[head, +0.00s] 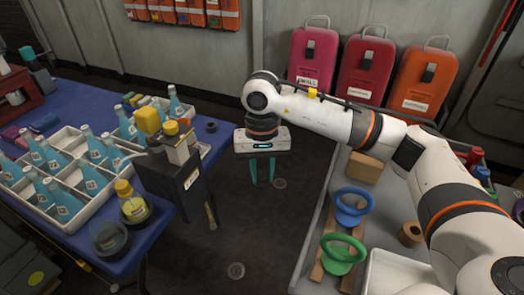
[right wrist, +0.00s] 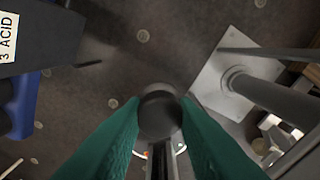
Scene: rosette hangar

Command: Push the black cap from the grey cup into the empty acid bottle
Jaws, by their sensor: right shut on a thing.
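My right gripper (head: 262,172) hangs over the dark floor between the blue table and the grey bench, fingers pointing down. In the right wrist view its teal fingers (right wrist: 160,122) are shut on a dark round piece (right wrist: 160,108), which looks like the black cap. The cap is hard to make out in the head view. Several blue bottles (head: 68,203) stand in white trays on the blue table. I cannot tell which bottle is the empty acid one. I cannot pick out the grey cup for sure. My left gripper is not in view.
A dark box (head: 190,190) with yellow parts above it stands at the blue table's (head: 85,100) right edge. Its label reads "3 ACID" in the right wrist view (right wrist: 8,40). A yellow-capped flask (head: 133,208) is beside it. The bench holds blue (head: 353,218) and green (head: 343,268) rings.

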